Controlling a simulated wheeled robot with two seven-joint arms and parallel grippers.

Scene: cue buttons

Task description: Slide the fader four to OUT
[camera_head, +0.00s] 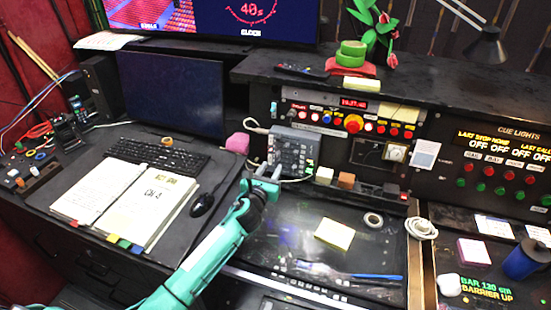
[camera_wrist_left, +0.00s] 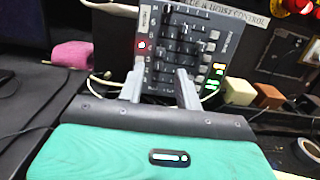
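A grey fader box (camera_head: 290,148) leans against the console front right of the monitor; it fills the upper middle of the left wrist view (camera_wrist_left: 190,32). It carries several dark sliders in slots; their numbers and the OUT mark are too small to read. My left gripper (camera_head: 268,172) is just in front of the box's lower left part. In the left wrist view its two fingers (camera_wrist_left: 161,84) stand apart with nothing held between them, overlapping the lower part of the box. I cannot tell whether they touch it. My right gripper is not in view.
A pink lump (camera_head: 237,145) and a dark mouse (camera_head: 202,204) lie left of the gripper. Small blocks, one orange (camera_head: 346,180), sit right of the box. A cable loops around the box. A yellow note pad (camera_head: 334,233) lies on the desk to the right.

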